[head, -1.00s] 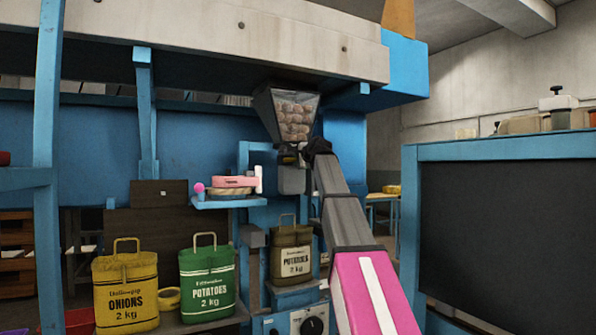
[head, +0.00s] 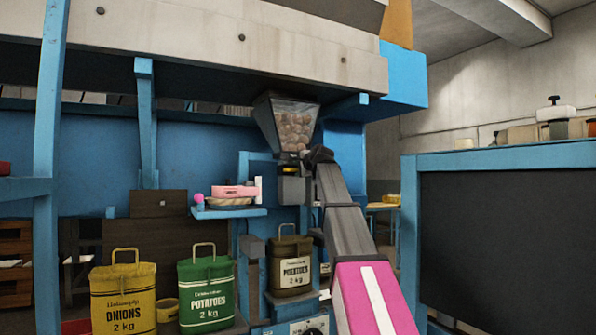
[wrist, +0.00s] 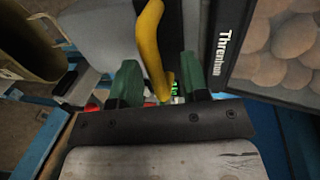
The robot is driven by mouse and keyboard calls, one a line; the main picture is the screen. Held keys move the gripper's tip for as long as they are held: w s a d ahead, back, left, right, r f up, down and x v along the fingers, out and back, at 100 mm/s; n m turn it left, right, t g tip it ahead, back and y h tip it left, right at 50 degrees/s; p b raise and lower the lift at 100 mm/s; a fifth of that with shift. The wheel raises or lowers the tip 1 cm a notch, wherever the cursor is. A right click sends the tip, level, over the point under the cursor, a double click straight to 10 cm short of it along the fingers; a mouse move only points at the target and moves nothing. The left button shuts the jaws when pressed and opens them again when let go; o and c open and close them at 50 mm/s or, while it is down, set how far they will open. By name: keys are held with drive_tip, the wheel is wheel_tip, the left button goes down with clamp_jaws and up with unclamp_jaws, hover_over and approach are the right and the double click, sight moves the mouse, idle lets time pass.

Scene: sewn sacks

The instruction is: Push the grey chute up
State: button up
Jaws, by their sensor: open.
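The grey chute (head: 292,190) hangs below a clear-fronted hopper (head: 287,122) full of potatoes, above a brown potato sack (head: 290,264). A small yellow part shows at the chute's top. In the wrist view the grey chute (wrist: 98,38) fills the upper left, and a curved yellow bar (wrist: 151,45) runs down towards the gap between my fingers. My gripper (wrist: 158,85) has two green fingers standing apart, with nothing clearly held between them. In the head view my gripper (head: 308,158) is beside the hopper's lower end, up and right of the chute. Whether it touches anything is unclear.
A yellow onion sack (head: 123,298) and a green potato sack (head: 206,293) stand at lower left. A blue shelf (head: 228,213) with pink items sits left of the chute. A dark blue-framed panel (head: 505,240) stands at right. A pale beam (head: 215,48) crosses above.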

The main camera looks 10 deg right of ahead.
drive_tip(key=v, duration=0.9)
drive_tip(key=shift+s, duration=0.2)
wheel_tip(320, 180, down, 47)
drive_tip(key=s+a+n+g+h, duration=0.2)
drive_tip(key=n+g, duration=0.4)
drive_tip(key=g, duration=0.1)
drive_tip(key=s+f+n+g+h, duration=0.1)
drive_tip(key=s+f+n+g, duration=0.1)
drive_tip(key=s+f, duration=0.6)
drive_tip(key=s+f+n+g+h, duration=0.1)
drive_tip(key=s+f+n+g, duration=0.2)
drive_tip(key=s+f, duration=0.5)
drive_tip(key=s+f+n+g, duration=0.2)
drive_tip(key=s+f, duration=0.7)
drive_tip(key=f, duration=0.8)
drive_tip(key=shift+f+n+g+h, duration=0.4)
drive_tip(key=shift+n, duration=0.3)
